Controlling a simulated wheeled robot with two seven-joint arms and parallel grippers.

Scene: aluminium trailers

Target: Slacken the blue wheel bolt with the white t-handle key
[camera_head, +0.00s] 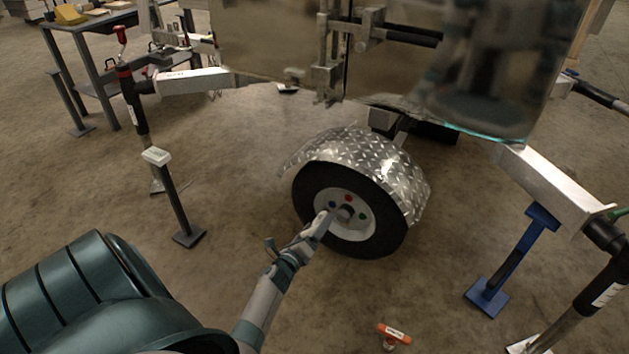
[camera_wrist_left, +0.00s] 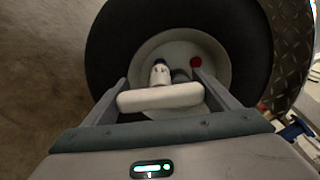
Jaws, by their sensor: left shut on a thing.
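The trailer wheel (camera_head: 375,243) has a white hub disc with coloured bolts around a grey centre. The blue wheel bolt (camera_head: 333,205) is on the left part of the disc. My left gripper (camera_head: 323,223) is in front of the wheel, close to the hub. In the left wrist view, it is shut on the white t-handle key (camera_wrist_left: 160,97), whose crossbar lies between the fingers. The key's shaft points at the hub, its far end near a dark blue spot. I cannot tell whether it is seated on the bolt. My right gripper is out of view.
A red bolt (camera_wrist_left: 196,62) sits beside the key. A diamond-plate fender (camera_head: 340,150) covers the wheel's top. An orange t-handle (camera_head: 393,332) is on the floor. A blue stand (camera_head: 512,262) is at right, a dark stand (camera_head: 178,205) at left.

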